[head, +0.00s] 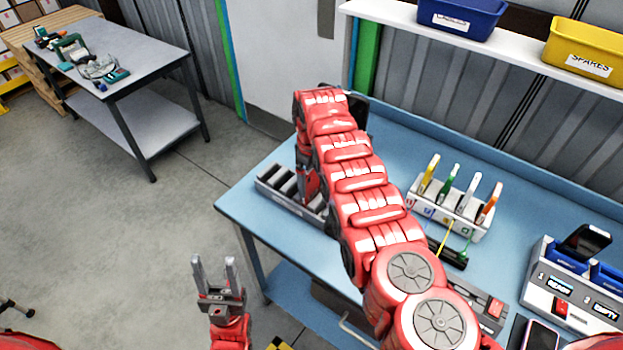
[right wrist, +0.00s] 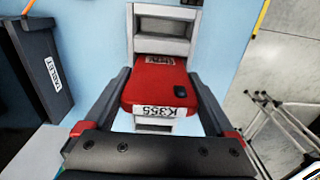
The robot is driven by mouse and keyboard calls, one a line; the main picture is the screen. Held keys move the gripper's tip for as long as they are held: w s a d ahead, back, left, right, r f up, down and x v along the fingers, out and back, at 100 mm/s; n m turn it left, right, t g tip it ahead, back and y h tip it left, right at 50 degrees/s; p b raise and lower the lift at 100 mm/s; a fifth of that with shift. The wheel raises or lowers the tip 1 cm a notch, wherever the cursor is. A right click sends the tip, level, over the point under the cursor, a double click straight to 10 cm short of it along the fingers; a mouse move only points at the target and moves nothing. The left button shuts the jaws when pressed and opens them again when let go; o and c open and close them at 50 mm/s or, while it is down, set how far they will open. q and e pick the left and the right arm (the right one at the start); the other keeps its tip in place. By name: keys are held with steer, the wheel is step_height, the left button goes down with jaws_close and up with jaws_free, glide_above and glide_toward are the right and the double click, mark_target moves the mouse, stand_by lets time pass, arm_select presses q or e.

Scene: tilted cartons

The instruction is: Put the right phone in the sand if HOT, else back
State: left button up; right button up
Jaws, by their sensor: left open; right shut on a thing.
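My left gripper (head: 216,275) is open and empty, left of the blue bench. A dark phone (head: 585,243) stands in a grey dock (head: 566,300) with displays reading READY and EMPTY. Another phone (head: 540,337) lies at the bottom edge. I see no sand and no HOT reading.
A grey slotted rack (head: 268,183) is on the blue bench (head: 240,205) beside my right arm. A white holder with coloured sticks (head: 468,225) stands further right. A dark labelled bin (right wrist: 38,70) is left in the wrist view. A grey table (head: 110,65) stands apart.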

stand_by(0.4)
steer(key=o, duration=0.9)
steer(key=shift+o, duration=0.2)
steer(key=shift+w+r+b, duration=0.1)
steer(key=shift+r+b, duration=0.3)
steer(key=shift+r, duration=0.1)
step_height(320, 180, up, 7)
steer(key=b, duration=0.3)
step_height(320, 180, up, 9)
steer(key=p, duration=0.7)
steer(key=shift+r+p, duration=0.2)
steer(key=shift+p, duration=0.1)
